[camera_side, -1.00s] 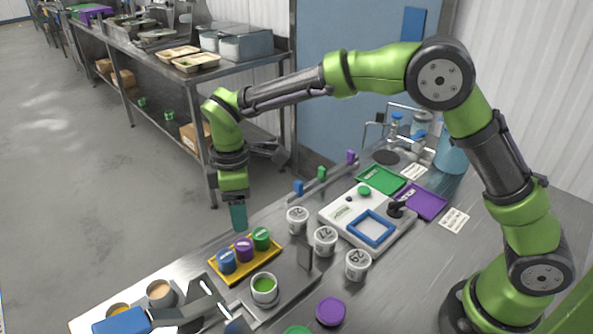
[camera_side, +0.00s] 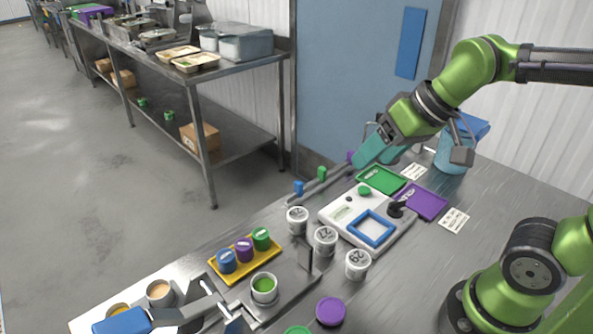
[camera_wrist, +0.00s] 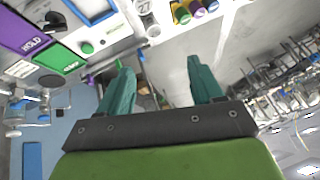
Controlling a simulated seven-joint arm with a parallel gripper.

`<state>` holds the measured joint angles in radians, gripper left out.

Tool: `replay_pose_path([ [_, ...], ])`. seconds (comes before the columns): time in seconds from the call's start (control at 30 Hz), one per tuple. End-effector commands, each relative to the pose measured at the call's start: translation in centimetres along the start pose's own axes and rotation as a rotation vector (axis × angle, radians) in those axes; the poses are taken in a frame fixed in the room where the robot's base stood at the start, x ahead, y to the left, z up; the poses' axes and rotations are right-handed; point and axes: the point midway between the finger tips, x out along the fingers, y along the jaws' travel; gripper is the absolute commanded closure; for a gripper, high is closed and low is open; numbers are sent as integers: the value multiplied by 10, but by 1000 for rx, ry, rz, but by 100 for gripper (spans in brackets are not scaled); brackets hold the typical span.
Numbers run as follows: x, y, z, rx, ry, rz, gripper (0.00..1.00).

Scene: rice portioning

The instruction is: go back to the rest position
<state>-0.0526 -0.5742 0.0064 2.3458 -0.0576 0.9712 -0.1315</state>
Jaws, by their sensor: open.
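My gripper (camera_side: 382,151) is raised over the back of the table, in front of the blue door in the side view. Its two teal fingers are apart with nothing between them. In the wrist view, the open gripper (camera_wrist: 160,82) shows both teal fingers spread, with floor and the table edge beyond. The white device with a blue square frame (camera_side: 371,228) stands on the table below and in front of my gripper.
Several white numbered cups, such as one (camera_side: 297,219), stand left of the device. A yellow tray (camera_side: 216,266) holds blue, purple and green-lidded containers. A cup with green contents (camera_side: 264,288) stands near the front. A blue-lidded container (camera_side: 452,155) stands at the back right.

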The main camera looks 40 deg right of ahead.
Motion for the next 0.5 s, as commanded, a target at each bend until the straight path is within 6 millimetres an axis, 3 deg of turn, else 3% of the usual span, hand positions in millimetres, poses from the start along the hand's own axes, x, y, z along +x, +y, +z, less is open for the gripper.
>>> replay_pose_path([
  [0.2,-6,17,27,169,88,-17,34],
  [0.5,-6,18,29,185,92,-19,34],
])
